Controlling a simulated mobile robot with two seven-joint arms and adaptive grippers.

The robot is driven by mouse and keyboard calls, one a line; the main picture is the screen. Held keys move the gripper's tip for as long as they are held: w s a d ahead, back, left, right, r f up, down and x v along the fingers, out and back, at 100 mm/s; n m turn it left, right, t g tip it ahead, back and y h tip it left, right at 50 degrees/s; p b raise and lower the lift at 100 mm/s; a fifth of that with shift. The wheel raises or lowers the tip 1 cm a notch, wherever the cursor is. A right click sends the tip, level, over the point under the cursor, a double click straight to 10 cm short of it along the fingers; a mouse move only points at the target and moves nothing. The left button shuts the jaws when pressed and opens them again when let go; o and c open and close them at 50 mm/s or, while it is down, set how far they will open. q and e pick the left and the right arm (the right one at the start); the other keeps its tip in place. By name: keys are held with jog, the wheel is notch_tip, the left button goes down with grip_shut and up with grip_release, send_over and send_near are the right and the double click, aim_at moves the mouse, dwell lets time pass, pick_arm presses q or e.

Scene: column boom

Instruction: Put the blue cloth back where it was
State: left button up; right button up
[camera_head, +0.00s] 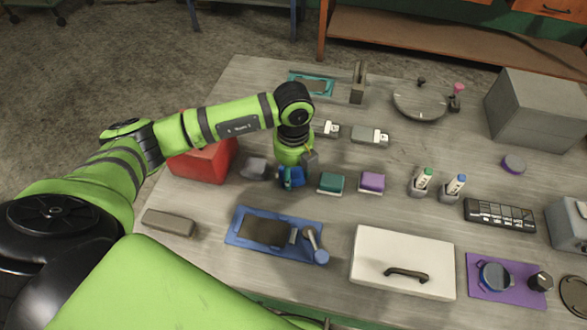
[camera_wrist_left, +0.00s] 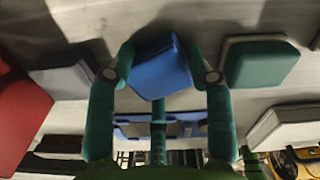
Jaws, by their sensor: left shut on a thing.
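The blue cloth (camera_wrist_left: 160,68) is a folded block between the two teal fingers of my left gripper (camera_wrist_left: 161,78), which is shut on it from both sides. In the head view the left gripper (camera_head: 292,180) points down over the table and covers much of the blue cloth. It is in the row between a grey folded cloth (camera_head: 254,167) on its left and a green one (camera_head: 331,183) on its right. I cannot tell whether the blue cloth touches the table. My right gripper is not in view.
A purple block (camera_head: 371,182) is right of the green one. A red box (camera_head: 203,160) stands left. A blue tray (camera_head: 240,237) and a white box with a handle (camera_head: 403,248) lie nearer me. The grey table (camera_head: 200,207) has bare space left of the blue tray.

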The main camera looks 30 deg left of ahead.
aim_at(294, 172)
pick_arm(q)
jog(key=shift+f, duration=0.1)
jog(key=shift+f, duration=0.15)
jog(key=o, duration=1.1)
jog(key=shift+r, duration=0.4)
jog(key=shift+r+b, duration=1.5)
jog(key=shift+r, duration=4.4)
